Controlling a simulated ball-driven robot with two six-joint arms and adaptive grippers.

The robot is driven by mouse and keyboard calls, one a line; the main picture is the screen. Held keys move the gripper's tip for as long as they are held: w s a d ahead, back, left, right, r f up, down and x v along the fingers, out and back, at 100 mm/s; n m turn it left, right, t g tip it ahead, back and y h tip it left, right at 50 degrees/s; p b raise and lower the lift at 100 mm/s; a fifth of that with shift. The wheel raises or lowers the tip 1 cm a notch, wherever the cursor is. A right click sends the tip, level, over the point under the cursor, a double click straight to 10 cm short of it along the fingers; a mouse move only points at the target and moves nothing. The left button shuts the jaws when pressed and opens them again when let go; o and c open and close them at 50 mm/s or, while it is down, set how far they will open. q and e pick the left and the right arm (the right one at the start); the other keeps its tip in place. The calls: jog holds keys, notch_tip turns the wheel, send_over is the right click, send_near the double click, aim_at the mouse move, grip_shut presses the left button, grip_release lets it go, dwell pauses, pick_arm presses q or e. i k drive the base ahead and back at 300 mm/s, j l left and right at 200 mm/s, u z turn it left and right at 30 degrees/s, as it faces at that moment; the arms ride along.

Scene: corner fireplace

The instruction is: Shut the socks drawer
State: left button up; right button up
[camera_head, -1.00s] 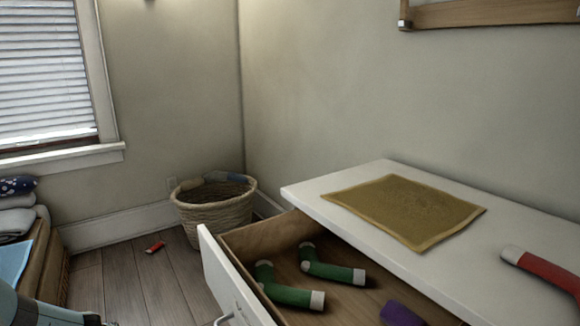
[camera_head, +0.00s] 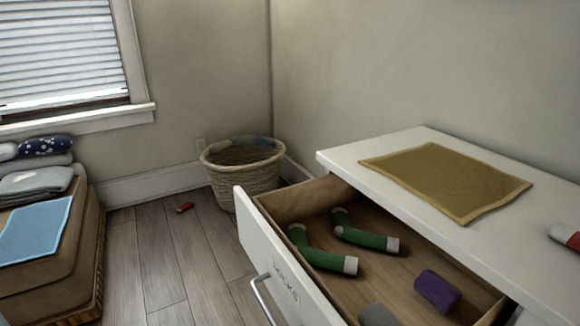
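The socks drawer (camera_head: 265,236) is pulled open from the white dresser (camera_head: 345,157), at the lower right. Its white front carries the lettering "SOCKS" and a metal bar handle (camera_head: 263,300). Inside lie two green socks with pale ends, a far one (camera_head: 365,236) and a near one (camera_head: 320,256), a rolled purple sock (camera_head: 438,291) and a grey one (camera_head: 377,315) cut by the bottom edge. Neither of my grippers is in view.
A mustard mat (camera_head: 447,180) and a red sock (camera_head: 568,237) lie on the dresser top. A wicker basket (camera_head: 243,183) stands in the corner. A small red item (camera_head: 185,207) lies on the floor. A bench with a blue cloth (camera_head: 36,230) and folded textiles is at left.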

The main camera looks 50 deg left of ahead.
aim_at(306, 295)
jog(key=j+u, duration=0.15)
jog(key=u, duration=0.2)
jog(key=j+u, duration=0.2)
jog(key=u, duration=0.15)
jog(key=j+u, duration=0.2)
jog(key=u, duration=0.15)
jog(key=k, duration=0.05)
